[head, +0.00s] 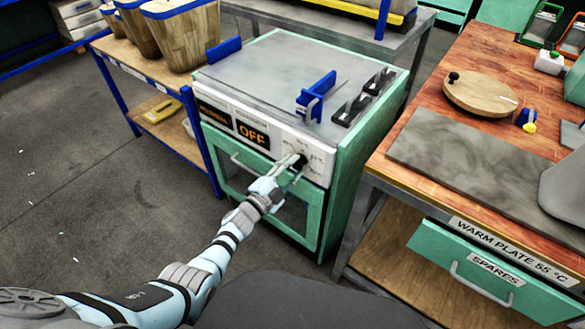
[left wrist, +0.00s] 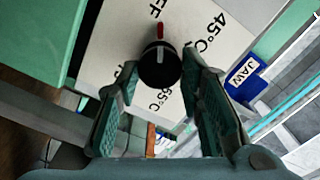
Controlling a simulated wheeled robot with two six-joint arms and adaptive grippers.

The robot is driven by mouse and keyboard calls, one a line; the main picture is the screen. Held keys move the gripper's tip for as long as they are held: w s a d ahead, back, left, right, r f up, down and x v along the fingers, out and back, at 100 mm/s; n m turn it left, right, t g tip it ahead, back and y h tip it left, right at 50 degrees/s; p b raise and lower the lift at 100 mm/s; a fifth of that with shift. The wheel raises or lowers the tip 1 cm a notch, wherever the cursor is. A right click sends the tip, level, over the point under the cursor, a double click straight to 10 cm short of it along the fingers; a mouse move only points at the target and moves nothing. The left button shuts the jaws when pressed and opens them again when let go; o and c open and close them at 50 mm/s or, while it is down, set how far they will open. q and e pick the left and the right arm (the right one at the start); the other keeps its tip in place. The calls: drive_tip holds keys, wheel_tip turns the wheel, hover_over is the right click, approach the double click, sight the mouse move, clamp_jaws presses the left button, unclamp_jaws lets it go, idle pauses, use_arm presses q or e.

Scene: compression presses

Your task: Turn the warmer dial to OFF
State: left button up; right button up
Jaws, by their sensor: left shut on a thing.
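The warmer dial (head: 299,161) is a small black knob on the white front panel (head: 318,158) of the green warmer cabinet (head: 345,175). My left gripper (head: 293,163) reaches it from the front and is shut on it. In the left wrist view the knob (left wrist: 160,64) sits between the two fingers. A red mark at its upper edge points toward the letters "FF"; "45°C" and another temperature label are printed to the right and below. The display (head: 254,134) on the panel reads "OFF" in orange. My right gripper is not in view.
A blue handled piece (head: 316,97) and dark slotted holders (head: 362,96) are on the cabinet's grey top. A wooden bench (head: 440,100) with a grey warm plate (head: 480,155) stands to the right. A blue-framed shelf with wooden bins (head: 185,40) stands to the left. Floor in front is clear.

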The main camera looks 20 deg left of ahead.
use_arm(q)
drive_tip(key=o, duration=1.2)
drive_tip(key=shift+c, duration=0.2)
drive_tip(key=v, duration=1.2)
drive_tip(key=shift+f, duration=0.1)
